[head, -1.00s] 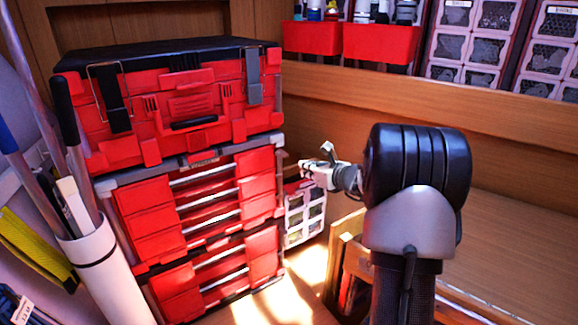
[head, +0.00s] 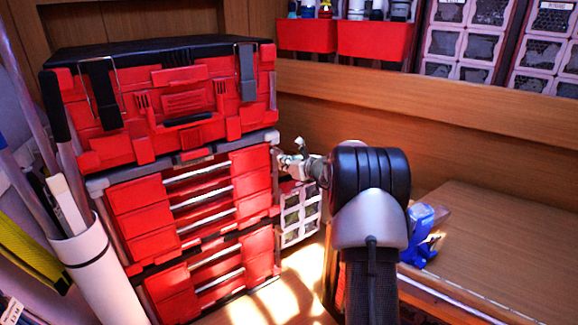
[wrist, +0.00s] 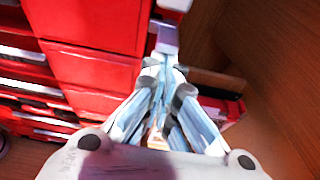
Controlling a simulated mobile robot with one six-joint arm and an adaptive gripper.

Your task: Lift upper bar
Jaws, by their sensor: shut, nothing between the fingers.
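A red tool chest (head: 215,195) stands on the left, with pale horizontal bars across its drawer fronts. The topmost pale bar (head: 203,169) lies just under the chest's grey top rim (head: 112,178). My gripper (head: 284,160) is by the chest's right edge, below the rim's right end. In the wrist view the fingers of my gripper (wrist: 165,68) come together with nothing between them. A grey-lilac piece (wrist: 167,40) shows just beyond the fingertips, beside the red drawer fronts (wrist: 95,75); I cannot tell if they touch.
A red case with a black lid (head: 165,105) sits on the chest. A white tube (head: 98,265) with long rods stands at left. A clear-windowed organizer (head: 300,212) is below my gripper. A blue object (head: 425,235) lies on the wooden bench (head: 495,235), which is otherwise mostly clear.

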